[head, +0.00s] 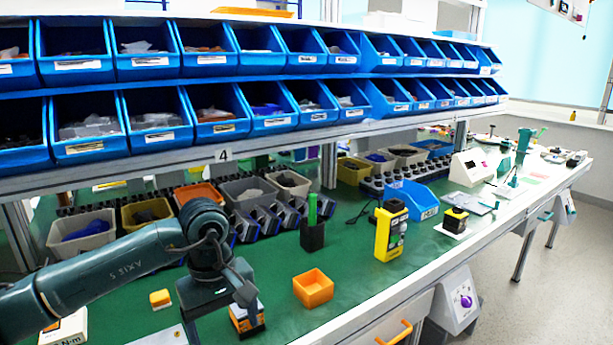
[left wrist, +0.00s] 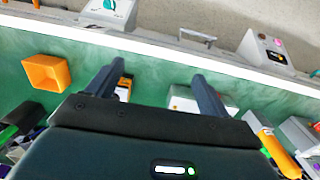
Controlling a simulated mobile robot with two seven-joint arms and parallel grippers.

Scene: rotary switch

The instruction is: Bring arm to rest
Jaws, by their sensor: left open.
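My left arm (head: 110,265) reaches in from the left in the head view, above the green worktop. Its wrist and dark gripper body point down over the table, near a small orange-and-black block (head: 247,318). Part of a small block (left wrist: 123,90) shows beside one finger and a white box (left wrist: 190,100) behind the other. Whether the fingers touch anything is unclear. My right gripper is in neither view.
An orange bin (head: 313,289) stands right of the gripper. Behind are a black holder (head: 312,237) with a green item and a yellow device (head: 389,232). A small yellow block (head: 160,299) lies left. Blue bins (head: 150,133) fill shelves above. Green worktop between is clear.

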